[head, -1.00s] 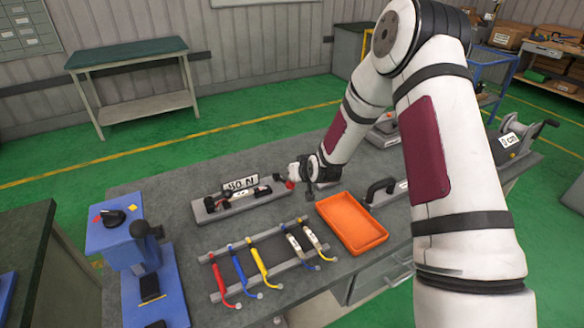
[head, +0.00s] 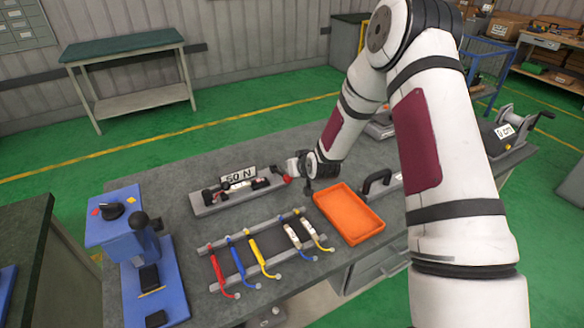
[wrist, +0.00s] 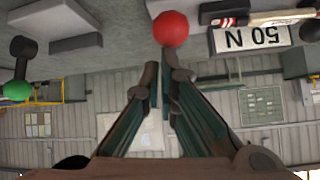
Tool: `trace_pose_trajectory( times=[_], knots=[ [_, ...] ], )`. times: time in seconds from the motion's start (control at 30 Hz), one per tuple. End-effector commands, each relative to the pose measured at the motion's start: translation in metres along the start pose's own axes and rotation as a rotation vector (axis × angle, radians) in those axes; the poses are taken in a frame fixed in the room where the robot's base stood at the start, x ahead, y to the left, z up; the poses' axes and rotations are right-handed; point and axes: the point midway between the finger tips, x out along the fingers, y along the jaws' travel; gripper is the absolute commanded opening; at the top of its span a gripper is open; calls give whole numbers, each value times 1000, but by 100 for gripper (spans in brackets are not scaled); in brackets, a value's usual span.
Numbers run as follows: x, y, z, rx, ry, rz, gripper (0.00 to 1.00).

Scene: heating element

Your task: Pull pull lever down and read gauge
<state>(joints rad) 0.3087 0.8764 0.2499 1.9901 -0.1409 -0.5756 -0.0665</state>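The gauge device is a long grey base (head: 212,208) on the bench, with small dark and red parts. Its white gauge plate (head: 239,176) reads "50 N", and the plate also shows upside down in the wrist view (wrist: 250,37). A red ball knob (head: 286,180), which looks like the pull lever's end, is at the device's right end. It also shows in the wrist view (wrist: 170,28), just beyond my fingertips. My gripper (wrist: 164,72) has its tips close together with a narrow gap. One tip overlaps the knob's lower edge; I cannot tell whether they grip a rod.
A rack (head: 270,256) with several coloured-handled tools stands in front. A blue press (head: 135,255) is at left. A black-handled block (head: 378,186) and a "0 cm" crank device (head: 506,132) are at right.

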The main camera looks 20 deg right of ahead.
Motion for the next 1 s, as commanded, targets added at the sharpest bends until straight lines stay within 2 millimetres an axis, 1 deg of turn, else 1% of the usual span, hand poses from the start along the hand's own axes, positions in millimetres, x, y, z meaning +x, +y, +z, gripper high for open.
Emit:
trace_pose_trajectory(
  times=[0.03,0.07,0.17,0.33,0.4,0.7,0.83,1.0],
  knots=[
    [0,2,13,4,-34,3,0],
    [0,2,10,3,-32,3,0],
    [-2,-1,-5,2,-22,3,0],
    [-7,-7,-37,-2,-1,1,0],
    [-20,-5,-27,0,-6,2,0],
    [-70,-1,-5,0,1,1,0],
    [-85,0,2,-1,2,0,0],
    [-95,0,6,-2,4,-1,0]
  ],
)
